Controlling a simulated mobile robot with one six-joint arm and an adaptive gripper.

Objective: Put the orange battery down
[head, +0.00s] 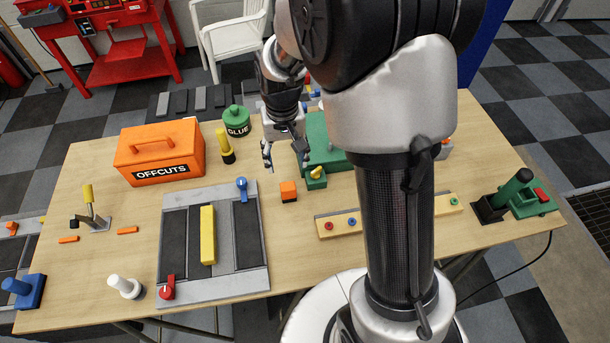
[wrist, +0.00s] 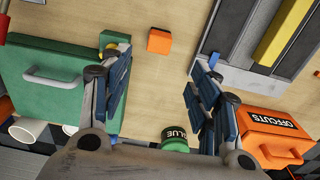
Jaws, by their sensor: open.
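The orange battery (head: 289,191) is a small orange block standing on the bare wood of the table, right of the grey panel with the yellow bar. In the wrist view the orange battery (wrist: 160,41) shows between and beyond the fingertips, touched by neither. My gripper (head: 285,158) is above the table, behind the battery in the head view. Its blue-padded fingers are wide apart in the wrist view (wrist: 160,75), with nothing between them.
A green box (head: 325,140) stands close right of my gripper. The grey panel (head: 250,286), orange OFFCUTS box (head: 160,151), green GLUE bottle (head: 236,121) and a black-and-yellow tool (head: 226,147) stand to the left. Bare wood lies in front of the battery.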

